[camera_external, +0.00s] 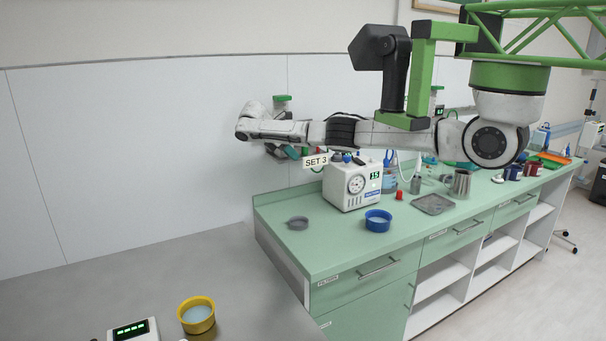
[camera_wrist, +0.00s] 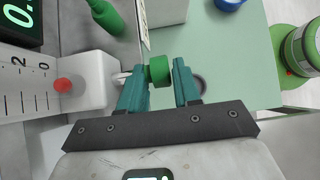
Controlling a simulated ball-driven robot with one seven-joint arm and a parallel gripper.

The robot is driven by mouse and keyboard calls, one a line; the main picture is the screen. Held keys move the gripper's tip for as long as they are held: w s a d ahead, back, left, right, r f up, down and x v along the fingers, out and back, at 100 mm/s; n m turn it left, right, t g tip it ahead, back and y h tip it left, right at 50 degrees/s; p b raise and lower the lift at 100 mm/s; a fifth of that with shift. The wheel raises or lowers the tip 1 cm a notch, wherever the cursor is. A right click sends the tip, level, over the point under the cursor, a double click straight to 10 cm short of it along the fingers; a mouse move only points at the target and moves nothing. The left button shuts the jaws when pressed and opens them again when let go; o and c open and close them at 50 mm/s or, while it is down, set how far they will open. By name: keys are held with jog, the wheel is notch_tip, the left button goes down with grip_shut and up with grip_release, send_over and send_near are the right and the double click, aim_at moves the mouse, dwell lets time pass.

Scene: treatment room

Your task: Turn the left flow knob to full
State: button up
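In the wrist view a round green knob (camera_wrist: 159,71) sticks out from the side of a white flow meter (camera_wrist: 85,82) with a printed scale and a red ball near the 0 mark. My gripper (camera_wrist: 162,78) has its two teal fingers on either side of the knob. The fingers look very close to it, but I cannot tell whether both press on it. In the external view my gripper (camera_external: 287,151) is by the wall at the left end of the counter, above a "SET 3" sign (camera_external: 316,161). The knob is hidden there behind my arm.
A white box with a dial (camera_external: 352,187) stands on the green counter (camera_external: 335,238) below my arm. A blue bowl (camera_external: 378,222) and a grey dish (camera_external: 298,223) are near it. A yellow bowl (camera_external: 196,318) sits on the grey surface in front.

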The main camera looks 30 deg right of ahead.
jog(key=shift+o, duration=1.4)
jog(key=shift+s+a+f, duration=0.15)
jog(key=shift+s, duration=0.05)
jog(key=shift+w, duration=0.15)
jog(key=shift+r+p, duration=0.25)
jog(key=shift+p, duration=0.15)
